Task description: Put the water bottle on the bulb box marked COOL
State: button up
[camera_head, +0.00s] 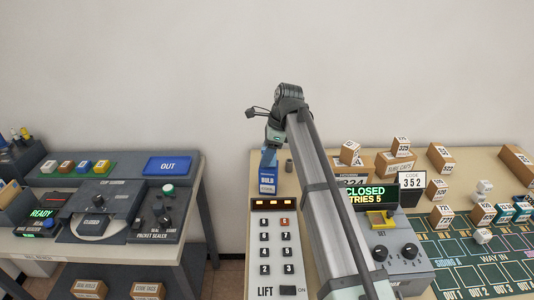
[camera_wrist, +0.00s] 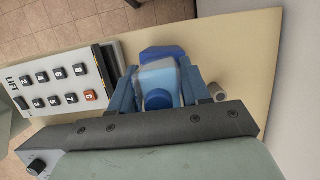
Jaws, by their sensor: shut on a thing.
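A blue box (camera_head: 268,181) with a pale label stands on the table behind the lift keypad. Its label is too small to read surely, and COOL cannot be made out. My gripper (camera_head: 269,152) is above it, pointing down. In the wrist view, my gripper (camera_wrist: 158,92) is shut on the water bottle (camera_wrist: 160,76), a pale blue body with a darker blue cap, between its two fingers. The dark blue top of the box (camera_wrist: 162,52) shows past the bottle. The bottle is over the box; whether they touch cannot be told.
A small grey cylinder (camera_head: 289,165) stands just right of the box. The lift keypad panel (camera_head: 275,250) is in front. Cardboard boxes (camera_head: 395,162) and a CLOSED display (camera_head: 370,194) stand to the right. A separate desk (camera_head: 185,240) with a blue OUT tray (camera_head: 167,166) is at left.

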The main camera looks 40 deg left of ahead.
jog(key=o, duration=1.1)
jog(key=shift+f, duration=0.1)
jog(key=v, duration=1.2)
